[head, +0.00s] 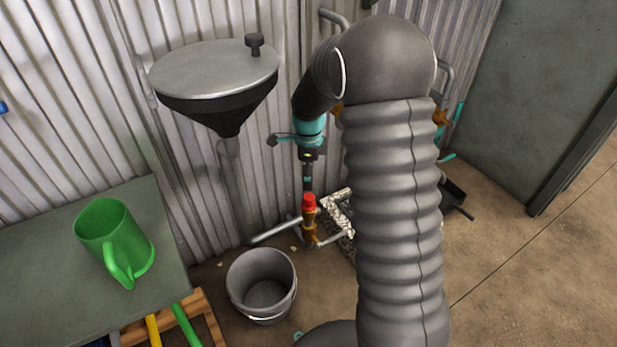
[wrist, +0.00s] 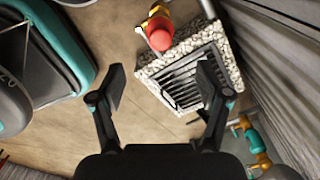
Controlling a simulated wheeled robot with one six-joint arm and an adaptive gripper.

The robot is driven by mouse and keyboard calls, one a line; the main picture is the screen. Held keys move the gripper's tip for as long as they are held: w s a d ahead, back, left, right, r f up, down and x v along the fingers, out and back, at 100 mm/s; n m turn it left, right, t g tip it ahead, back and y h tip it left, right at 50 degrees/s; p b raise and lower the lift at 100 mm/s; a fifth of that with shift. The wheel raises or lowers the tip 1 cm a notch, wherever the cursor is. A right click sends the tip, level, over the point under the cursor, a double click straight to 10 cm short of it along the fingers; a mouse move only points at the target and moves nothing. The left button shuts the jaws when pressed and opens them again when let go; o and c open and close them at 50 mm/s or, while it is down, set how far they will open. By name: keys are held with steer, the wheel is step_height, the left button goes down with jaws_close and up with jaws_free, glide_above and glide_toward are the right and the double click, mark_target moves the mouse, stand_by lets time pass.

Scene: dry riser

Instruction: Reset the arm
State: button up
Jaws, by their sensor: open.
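My gripper (wrist: 160,92) is open and empty in the wrist view, with its two fingers spread apart. Beyond the fingers are a red cap (wrist: 160,38) on a brass fitting and a drain grate (wrist: 190,80) in a pebbled frame. In the head view my arm, in a grey ribbed sleeve, rises at the centre and bends down toward the wall. My gripper (head: 307,186) hangs there above the red cap (head: 309,201) on its brass valve; I cannot tell the exact gap. My sleeve hides part of the wall and drain.
A grey bucket (head: 262,283) stands on the floor left of the valve. A lidded funnel (head: 215,75) is on the corrugated wall. A green jug (head: 115,241) stands on a grey table (head: 40,285) at left. Open floor (head: 520,270) lies at right, before a grey door panel (head: 545,95).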

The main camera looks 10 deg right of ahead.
stand_by(0.4)
steer(key=n, duration=0.3)
steer(key=shift+s+f, duration=0.1)
steer(key=shift+s, duration=0.05)
steer(key=s+r+n+t+p, duration=0.1)
steer(key=s+r+n+t, duration=0.1)
steer(key=s+r+n, duration=0.7)
steer(key=s+d+r+n+t+p, duration=0.1)
steer(key=s+r+n+t+p, duration=0.1)
steer(key=s+r+n, duration=0.7)
steer(key=shift+s+r+t, duration=0.8)
steer(key=shift+s+r, duration=2)
steer(key=shift+s, duration=3.3)
